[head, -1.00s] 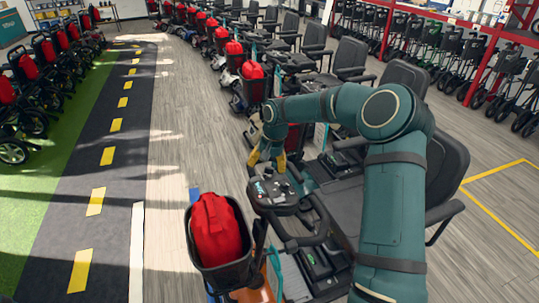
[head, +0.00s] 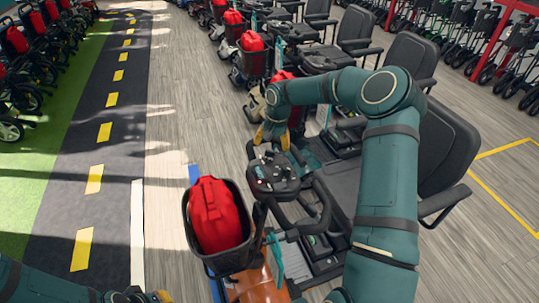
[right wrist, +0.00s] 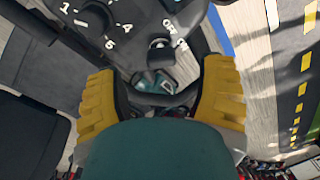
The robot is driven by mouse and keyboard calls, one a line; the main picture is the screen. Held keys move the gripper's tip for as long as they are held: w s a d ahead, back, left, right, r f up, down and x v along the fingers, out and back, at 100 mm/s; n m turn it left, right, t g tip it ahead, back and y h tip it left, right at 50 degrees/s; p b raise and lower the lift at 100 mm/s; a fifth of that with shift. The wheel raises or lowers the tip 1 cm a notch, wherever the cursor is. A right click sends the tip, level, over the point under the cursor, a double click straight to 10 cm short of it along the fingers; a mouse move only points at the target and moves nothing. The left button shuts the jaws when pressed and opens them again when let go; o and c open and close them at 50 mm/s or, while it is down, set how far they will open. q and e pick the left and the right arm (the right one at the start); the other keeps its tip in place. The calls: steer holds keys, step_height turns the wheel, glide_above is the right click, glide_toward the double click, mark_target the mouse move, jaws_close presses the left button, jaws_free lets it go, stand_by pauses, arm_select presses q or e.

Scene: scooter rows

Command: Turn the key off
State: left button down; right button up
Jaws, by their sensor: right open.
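The scooter's control console (head: 273,176) stands on its tiller near the middle of the head view. In the right wrist view, the key switch (right wrist: 160,44) sits beside a numbered dial (right wrist: 92,20), with white "ON" and "OFF" style lettering to its right. A dark teal and grey key tag (right wrist: 158,82) seems to hang just below the switch; the key's exact angle is unclear. My right gripper (head: 272,136) is open at the console's far edge. Its yellow fingers (right wrist: 158,98) lie on either side of the tag, apart from it. My left gripper (head: 145,296) barely shows at the bottom edge; its jaws cannot be read.
A black basket (head: 222,258) with a red bag (head: 214,215) is on the scooter's front, left of the console. The black seat (head: 345,190) stands behind the handlebar. More scooters line up beyond. The wooden floor (head: 170,150) at left is clear.

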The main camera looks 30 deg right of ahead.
mark_target(270, 152)
steer(key=shift+w+a+f, duration=0.1)
steer(key=shift+a+f, duration=0.05)
steer(key=shift+f, duration=1.15)
steer(key=shift+w+a+f, duration=0.1)
steer(key=shift+f, duration=1.2)
jaws_close()
